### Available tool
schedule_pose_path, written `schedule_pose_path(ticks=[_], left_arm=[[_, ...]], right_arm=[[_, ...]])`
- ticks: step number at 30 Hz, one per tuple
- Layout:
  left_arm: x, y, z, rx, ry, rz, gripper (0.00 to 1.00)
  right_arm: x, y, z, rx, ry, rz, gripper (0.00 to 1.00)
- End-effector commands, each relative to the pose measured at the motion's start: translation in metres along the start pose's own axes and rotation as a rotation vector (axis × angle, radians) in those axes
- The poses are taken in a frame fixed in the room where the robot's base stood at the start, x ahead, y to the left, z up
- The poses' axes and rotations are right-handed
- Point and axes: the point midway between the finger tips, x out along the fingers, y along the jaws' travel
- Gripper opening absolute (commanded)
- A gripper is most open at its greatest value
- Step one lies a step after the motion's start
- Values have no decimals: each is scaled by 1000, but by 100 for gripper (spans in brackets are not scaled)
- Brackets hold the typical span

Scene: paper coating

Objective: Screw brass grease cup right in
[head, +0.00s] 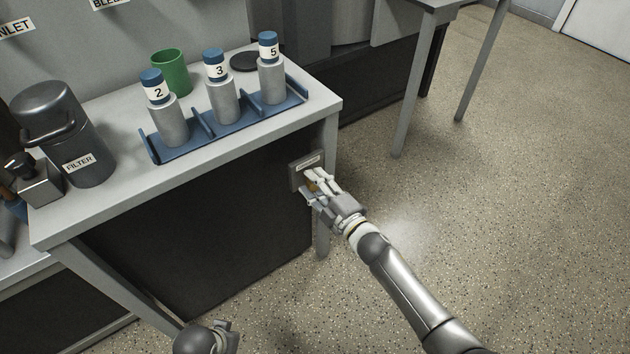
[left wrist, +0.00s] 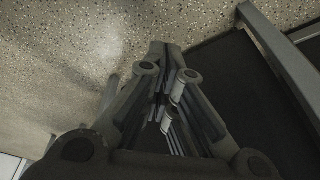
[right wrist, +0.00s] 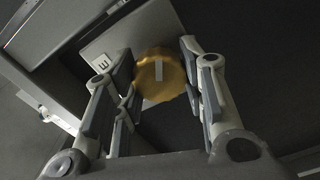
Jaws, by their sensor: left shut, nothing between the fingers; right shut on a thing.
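The brass grease cup (right wrist: 160,75) is a round, gold-coloured cap with a pale bar mark on its face. It sits in front of a grey labelled plate (head: 303,165) on the dark front panel of the bench, near its right end. My right gripper (head: 313,186) is shut on the cup, with fingers on both sides of it; in the right wrist view the fingers (right wrist: 160,88) flank it. In the head view the fingers mostly hide the cup. My left gripper (left wrist: 165,105) is shut and empty, low beside the bench; its fingertips are out of the head view's clear sight.
On the bench (head: 225,155) stand a blue rack (head: 185,148) with bottles marked 2, 3 and 5, a green cup (head: 171,73), a dark disc (head: 244,61) and a filter canister (head: 62,135). A bench leg stands beside the plate. The floor (head: 480,200) at right is clear.

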Motion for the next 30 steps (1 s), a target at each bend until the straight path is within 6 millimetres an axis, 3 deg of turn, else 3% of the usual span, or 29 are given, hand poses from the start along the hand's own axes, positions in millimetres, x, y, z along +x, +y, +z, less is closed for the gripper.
schedule_pose_path(ticks=[15, 30], left_arm=[[56, 3, 35, 6, -38, 5, 0], [81, 5, 60, 10, -55, 7, 0]], right_arm=[[-1, 2, 1, 490, -2, -2, 14], [-1, 1, 2, 901, -3, -2, 14]])
